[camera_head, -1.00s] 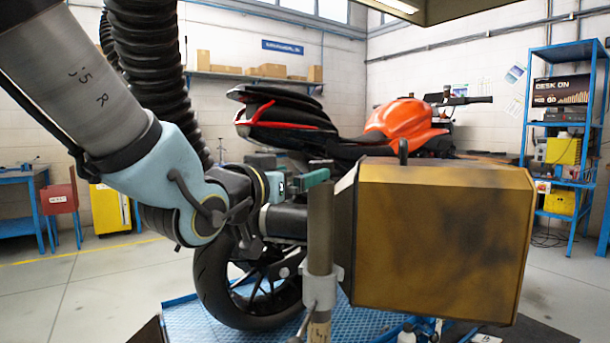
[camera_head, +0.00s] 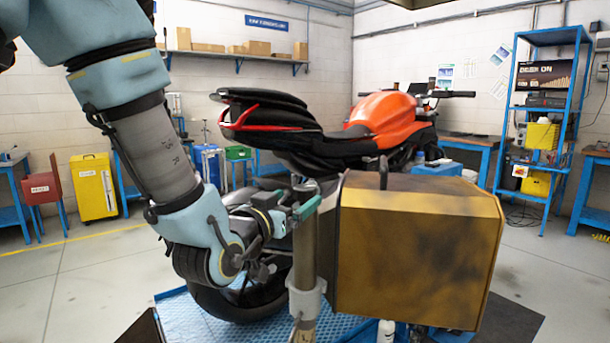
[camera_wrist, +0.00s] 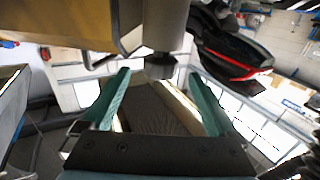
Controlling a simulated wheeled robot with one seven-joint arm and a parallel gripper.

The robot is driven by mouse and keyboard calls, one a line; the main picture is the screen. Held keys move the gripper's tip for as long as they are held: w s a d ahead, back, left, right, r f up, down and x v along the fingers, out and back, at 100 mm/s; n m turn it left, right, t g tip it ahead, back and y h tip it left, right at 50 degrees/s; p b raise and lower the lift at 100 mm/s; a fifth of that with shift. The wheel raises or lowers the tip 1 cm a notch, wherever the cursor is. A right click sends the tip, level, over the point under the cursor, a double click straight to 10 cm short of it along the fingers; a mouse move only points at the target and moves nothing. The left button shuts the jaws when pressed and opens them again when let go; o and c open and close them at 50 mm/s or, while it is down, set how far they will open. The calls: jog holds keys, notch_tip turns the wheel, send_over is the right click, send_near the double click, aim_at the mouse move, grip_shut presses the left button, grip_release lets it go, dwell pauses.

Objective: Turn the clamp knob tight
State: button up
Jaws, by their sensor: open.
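A dark round knob (camera_wrist: 160,66) shows in the wrist view at the end of a thick grey post (camera_wrist: 160,25). My gripper (camera_wrist: 159,75) is open, with one green finger on each side of the knob in the picture. I cannot tell whether the fingers reach around it or stop short. In the head view, my gripper (camera_head: 307,207) is at the upper part of the same upright post (camera_head: 303,245), left of the yellow-brown box. The knob is not clearly visible there. A pale collar (camera_head: 307,295) sits low on the post.
The worn yellow-brown box (camera_head: 415,255) stands close to the right of the post. An orange and black motorcycle (camera_head: 380,112) is behind, its rear wheel (camera_head: 240,295) over a blue grated platform (camera_head: 195,315). Blue shelving (camera_head: 548,130) stands at right. Open floor lies at left.

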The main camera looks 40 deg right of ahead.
aim_at(299, 196)
jog(key=shift+p+x, duration=0.5)
jog(key=shift+x, duration=2.2)
jog(key=shift+c, duration=0.3)
jog(key=c, duration=1.3)
